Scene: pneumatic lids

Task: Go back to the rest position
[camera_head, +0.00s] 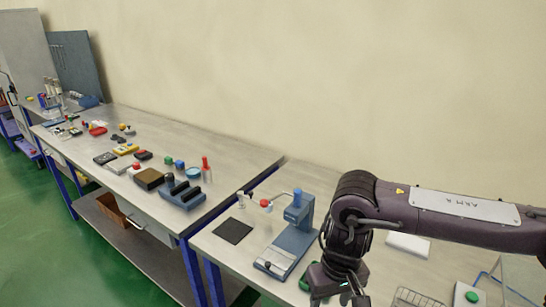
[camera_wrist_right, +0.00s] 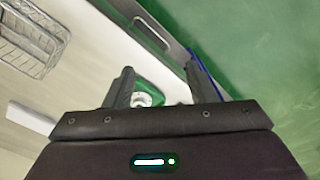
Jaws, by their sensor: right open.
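My right arm comes in from the right in the head view, bent over the near bench, with its gripper (camera_head: 338,296) low at the bottom edge. In the right wrist view my right gripper (camera_wrist_right: 160,82) has its two dark fingers apart. A green piece with a white round part (camera_wrist_right: 145,95) shows beyond and between the fingers; nothing is clearly held. I cannot tell how far it is from the fingertips. My left gripper is in neither view.
A blue press-like device (camera_head: 293,235) stands left of my right gripper, with a dark square mat (camera_head: 233,231) beside it. A wire basket (camera_head: 415,299) and a white block (camera_head: 408,245) lie to the right. The far bench (camera_head: 222,160) holds several small items.

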